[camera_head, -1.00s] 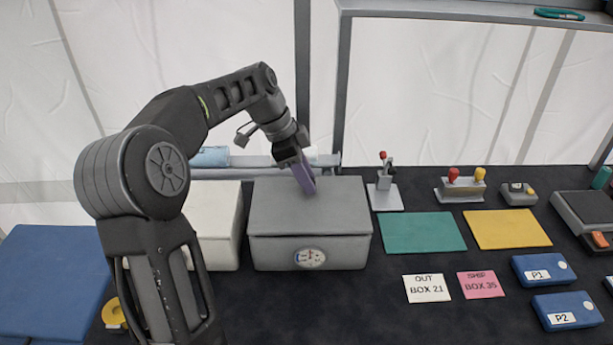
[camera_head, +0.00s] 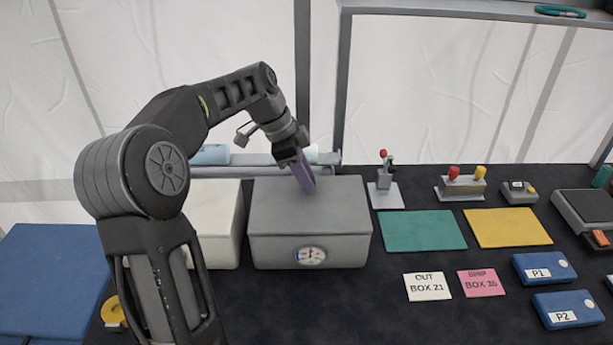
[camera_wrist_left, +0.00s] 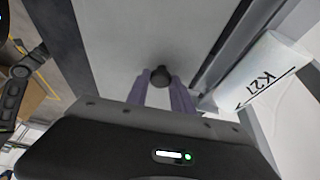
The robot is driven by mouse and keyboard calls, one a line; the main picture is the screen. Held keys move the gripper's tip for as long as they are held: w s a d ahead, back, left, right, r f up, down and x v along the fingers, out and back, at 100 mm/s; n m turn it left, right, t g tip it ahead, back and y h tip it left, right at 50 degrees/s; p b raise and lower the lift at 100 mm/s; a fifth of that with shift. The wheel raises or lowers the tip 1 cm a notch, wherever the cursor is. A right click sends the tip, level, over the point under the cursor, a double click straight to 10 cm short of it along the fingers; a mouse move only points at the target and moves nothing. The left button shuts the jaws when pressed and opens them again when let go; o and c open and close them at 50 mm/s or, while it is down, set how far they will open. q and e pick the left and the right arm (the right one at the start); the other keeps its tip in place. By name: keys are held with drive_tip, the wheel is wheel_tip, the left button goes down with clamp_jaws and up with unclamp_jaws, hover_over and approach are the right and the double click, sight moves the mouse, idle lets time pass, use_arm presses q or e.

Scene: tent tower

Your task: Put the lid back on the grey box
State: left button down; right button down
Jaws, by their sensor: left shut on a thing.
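The grey box (camera_head: 275,253) stands on the dark table in the middle of the head view, with a round dial on its front. Its flat grey lid (camera_head: 335,205) covers the top and looks level and lined up with the walls. Whether it is fully seated I cannot tell. My left gripper (camera_head: 307,186) points down at the lid's back middle. In the left wrist view, its purple fingers (camera_wrist_left: 162,95) are shut on the lid's dark round knob (camera_wrist_left: 160,76). The fingers hide the knob in the head view. My right gripper is not in view.
A white box (camera_head: 218,222) stands close on the left. A small lever device (camera_head: 385,185) and a green mat (camera_head: 422,231) lie to the right. A grey rail (camera_head: 255,162) runs behind. A K21-marked white item (camera_wrist_left: 268,70) shows in the wrist view.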

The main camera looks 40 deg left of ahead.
use_arm(q)
drive_tip(key=shift+f, duration=0.3)
drive_tip(key=c, duration=1)
unclamp_jaws()
drive_tip(key=shift+c, duration=0.2)
drive_tip(key=b+v, duration=0.1)
drive_tip(key=v, duration=0.4)
drive_tip(key=shift+r, duration=0.15)
drive_tip(key=p+v, duration=0.2)
drive_tip(key=shift+s+r, duration=0.1)
drive_tip(key=shift+r, duration=0.15)
